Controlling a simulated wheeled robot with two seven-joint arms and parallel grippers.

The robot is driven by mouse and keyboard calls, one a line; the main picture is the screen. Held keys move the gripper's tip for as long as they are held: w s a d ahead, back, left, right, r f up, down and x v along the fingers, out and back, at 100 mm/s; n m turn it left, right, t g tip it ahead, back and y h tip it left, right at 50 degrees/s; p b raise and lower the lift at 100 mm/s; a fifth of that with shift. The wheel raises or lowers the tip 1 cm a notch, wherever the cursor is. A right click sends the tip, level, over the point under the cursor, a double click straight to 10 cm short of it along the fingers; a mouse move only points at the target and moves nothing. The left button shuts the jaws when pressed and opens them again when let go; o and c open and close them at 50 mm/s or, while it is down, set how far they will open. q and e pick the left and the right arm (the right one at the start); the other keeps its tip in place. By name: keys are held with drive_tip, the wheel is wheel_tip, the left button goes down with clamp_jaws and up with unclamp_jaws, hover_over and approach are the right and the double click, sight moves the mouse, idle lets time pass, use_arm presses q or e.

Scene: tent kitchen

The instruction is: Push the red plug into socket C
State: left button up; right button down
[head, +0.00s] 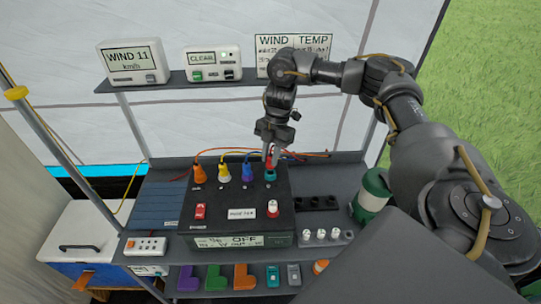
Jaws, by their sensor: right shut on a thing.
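My right gripper (271,154) points down at the back right of a black box (235,225) and is shut on the red plug (269,160), of which only a little shows. The plug is just above a teal piece (270,175), the rightmost in the row on the box. I cannot tell whether they touch. Orange (199,173), yellow (224,173) and blue (247,173) plugs stand left of it in the same row. The small marks below the row are too small to read, so I cannot tell which is socket C. My left gripper is out of view.
Red (200,211) and white-red (272,208) switches sit on the box's front part. A green-white canister (371,194) stands right. A black strip (316,203) and several white-topped pieces (320,234) lie beside the box. An upper shelf (180,84) carries displays.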

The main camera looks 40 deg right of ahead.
drive_tip(key=shift+r+p, duration=0.1)
drive_tip(key=shift+p, duration=0.4)
idle(0.9)
drive_tip(key=shift+p, duration=0.6)
idle(0.5)
drive_tip(key=shift+f+b, duration=0.55)
drive_tip(key=shift+f, duration=1.05)
idle(0.3)
drive_tip(key=c, duration=1.2)
unclamp_jaws()
drive_tip(key=shift+o, duration=0.2)
drive_tip(key=shift+r, duration=0.15)
drive_tip(key=v, duration=0.7)
drive_tip(key=shift+d+p, duration=0.15)
drive_tip(key=shift+p, duration=0.15)
